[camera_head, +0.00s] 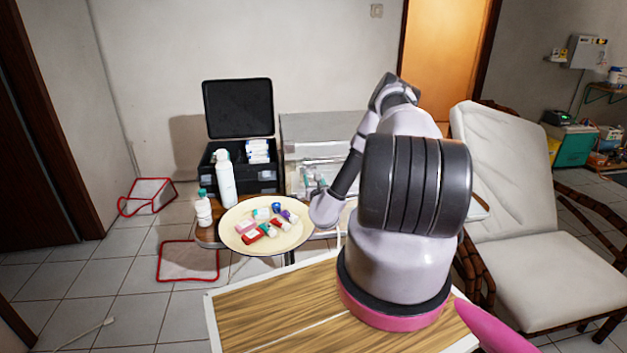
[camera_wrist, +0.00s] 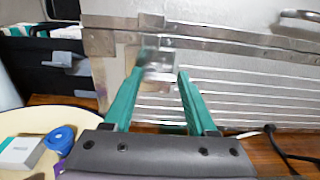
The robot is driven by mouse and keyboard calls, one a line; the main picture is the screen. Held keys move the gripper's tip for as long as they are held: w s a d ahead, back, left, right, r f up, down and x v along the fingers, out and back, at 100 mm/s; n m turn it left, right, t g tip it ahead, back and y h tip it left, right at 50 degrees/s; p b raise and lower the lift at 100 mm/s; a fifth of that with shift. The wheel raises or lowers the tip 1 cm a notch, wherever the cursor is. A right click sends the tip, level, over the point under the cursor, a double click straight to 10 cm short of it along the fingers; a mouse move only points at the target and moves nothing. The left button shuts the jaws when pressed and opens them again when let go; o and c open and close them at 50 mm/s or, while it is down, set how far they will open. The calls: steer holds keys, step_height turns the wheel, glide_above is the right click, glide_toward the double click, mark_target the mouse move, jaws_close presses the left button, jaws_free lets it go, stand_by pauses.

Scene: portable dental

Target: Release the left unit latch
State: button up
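The metal-trimmed unit (camera_head: 312,128) stands against the back wall behind the tray, and its grey front fills much of the wrist view (camera_wrist: 225,45). A silver latch (camera_wrist: 155,52) sits on its metal band, left of centre in the wrist view. My gripper (camera_wrist: 159,74) is open, with its two green fingers pointing at the latch. The latch shows between the fingertips; I cannot tell whether they touch it. In the head view my gripper (camera_head: 316,184) is small at the unit's front, and my arm hides part of the unit.
A round cream tray (camera_head: 240,240) with small dental items is close below my gripper. A white bottle (camera_head: 225,178) and an open black case (camera_head: 240,185) stand to the left. A reclined chair (camera_head: 510,180) stands at right.

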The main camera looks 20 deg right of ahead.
steer(key=shift+m, duration=0.3)
steer(key=m, duration=0.4)
steer(key=f+m, duration=0.1)
steer(key=m, duration=0.7)
steer(key=shift+a+f+m, duration=0.15)
steer(key=shift+f+m, duration=0.2)
steer(key=shift+m, duration=0.05)
steer(key=shift+w+a+f+m, duration=0.1)
steer(key=shift+a+m, duration=0.05)
steer(key=shift+m, duration=1)
steer(key=shift+a+f+m, duration=0.1)
steer(key=shift+m, duration=1.05)
steer(key=o, duration=1.4)
steer(key=shift+c, duration=0.2)
